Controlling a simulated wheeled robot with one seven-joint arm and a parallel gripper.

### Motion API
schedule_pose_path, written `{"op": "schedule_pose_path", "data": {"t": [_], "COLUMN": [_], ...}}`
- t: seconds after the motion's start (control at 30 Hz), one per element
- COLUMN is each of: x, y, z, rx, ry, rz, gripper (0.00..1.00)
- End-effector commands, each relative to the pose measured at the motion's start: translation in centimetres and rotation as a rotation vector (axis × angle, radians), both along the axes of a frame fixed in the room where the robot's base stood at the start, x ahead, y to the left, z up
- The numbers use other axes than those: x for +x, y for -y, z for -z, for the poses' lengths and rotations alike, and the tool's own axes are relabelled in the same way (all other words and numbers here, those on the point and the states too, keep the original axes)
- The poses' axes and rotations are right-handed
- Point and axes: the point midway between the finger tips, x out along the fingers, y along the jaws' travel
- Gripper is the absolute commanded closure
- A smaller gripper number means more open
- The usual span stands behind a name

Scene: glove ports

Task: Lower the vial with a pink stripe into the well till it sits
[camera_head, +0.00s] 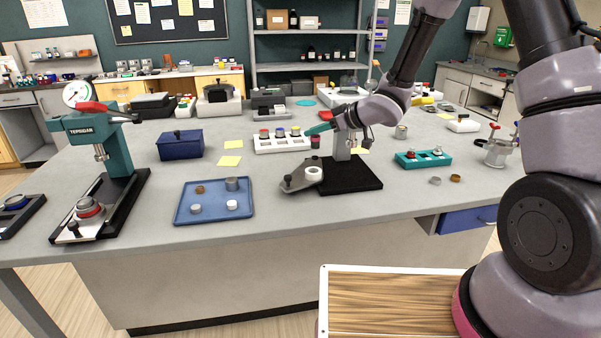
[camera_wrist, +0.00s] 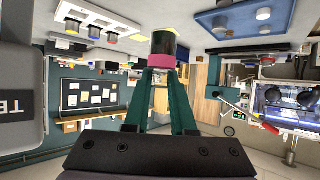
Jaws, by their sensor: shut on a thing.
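The vial with a pink stripe (camera_wrist: 163,48) is dark, with its pink band against my fingertips. It also shows small in the head view (camera_head: 315,142), at the right end of the white rack. My gripper (camera_wrist: 163,72) has green fingers and is shut on this vial; it also shows in the head view (camera_head: 319,129). The white rack (camera_head: 268,146) holds several vials with red, yellow and blue tops. In the wrist view the rack (camera_wrist: 125,27) lies left of the held vial, apart from it in the picture. I cannot tell which well is free, or the vial's height over it.
A black-based stand (camera_head: 350,178) with a grey arm is just in front of my gripper. A blue tray (camera_head: 213,206) with small parts lies front left. A teal rack (camera_head: 423,160) stands at right. A blue box (camera_head: 180,147) sits left of the white rack.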

Motion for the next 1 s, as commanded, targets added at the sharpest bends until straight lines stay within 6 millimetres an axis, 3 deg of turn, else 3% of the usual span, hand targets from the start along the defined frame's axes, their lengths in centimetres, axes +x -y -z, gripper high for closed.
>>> {"op": "schedule_pose_path", "data": {"t": [0.3,0.47,0.7,1.0], "x": [-0.1,0.0,-0.1,0.0], "y": [-0.1,0.0,0.0,0.0], "z": [5.1,6.3,9.6,10.0], "rx": [-0.001,-0.001,-0.002,0.000], "ry": [-0.004,-0.002,-0.003,0.000], "rz": [-0.002,0.000,0.000,0.000], "gripper": [1.00,1.00,1.00,1.00]}}
